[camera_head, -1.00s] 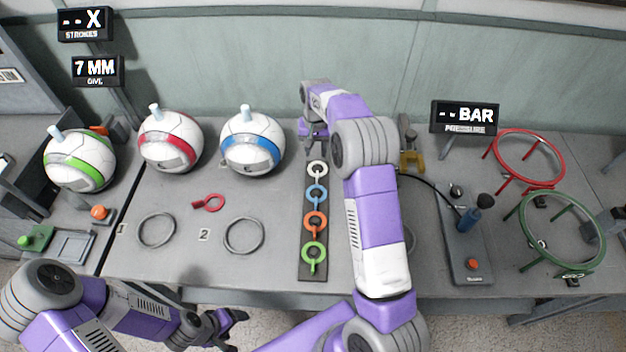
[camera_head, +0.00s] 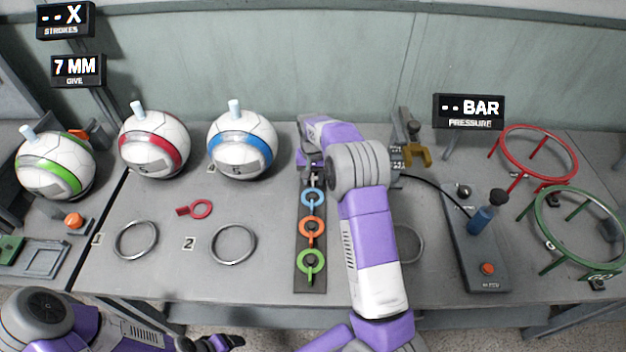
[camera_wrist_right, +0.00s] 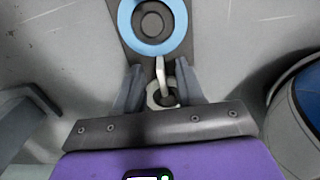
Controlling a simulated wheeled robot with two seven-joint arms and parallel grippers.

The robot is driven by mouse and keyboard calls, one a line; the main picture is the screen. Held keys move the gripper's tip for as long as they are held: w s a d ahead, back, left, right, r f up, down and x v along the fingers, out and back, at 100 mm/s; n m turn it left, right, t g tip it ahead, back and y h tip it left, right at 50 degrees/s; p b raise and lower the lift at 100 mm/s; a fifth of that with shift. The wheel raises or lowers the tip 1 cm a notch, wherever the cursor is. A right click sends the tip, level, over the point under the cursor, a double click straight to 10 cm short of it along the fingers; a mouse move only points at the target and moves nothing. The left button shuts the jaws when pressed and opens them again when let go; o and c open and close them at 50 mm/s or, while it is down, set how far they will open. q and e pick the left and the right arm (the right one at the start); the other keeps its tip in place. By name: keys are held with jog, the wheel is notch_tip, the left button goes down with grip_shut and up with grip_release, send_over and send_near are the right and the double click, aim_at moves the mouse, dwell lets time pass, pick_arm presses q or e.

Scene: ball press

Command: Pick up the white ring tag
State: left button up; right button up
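The white ring tag (camera_wrist_right: 162,92) lies at the far end of the dark strip (camera_head: 311,277). In the right wrist view its narrow tab points toward the blue ring tag (camera_wrist_right: 153,22). My right gripper (camera_wrist_right: 160,82) is low over the white tag, with one finger on each side and visible gaps between the fingers and tag. In the head view my right gripper (camera_head: 313,179) mostly hides the white tag. The blue (camera_head: 313,198), orange (camera_head: 312,229) and green (camera_head: 311,262) ring tags lie nearer on the strip. My left gripper (camera_head: 226,343) is at the bottom edge, partly cut off.
Green (camera_head: 58,168), red (camera_head: 155,146) and blue (camera_head: 242,147) banded balls stand at the left. The pump panel (camera_head: 474,245) and red (camera_head: 540,152) and green (camera_head: 583,230) hoops are right.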

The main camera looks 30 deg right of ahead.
jog(key=shift+f, duration=0.7)
jog(key=shift+r, duration=0.1)
jog(key=shift+c, duration=0.4)
grip_shut()
jog(key=shift+r, duration=0.1)
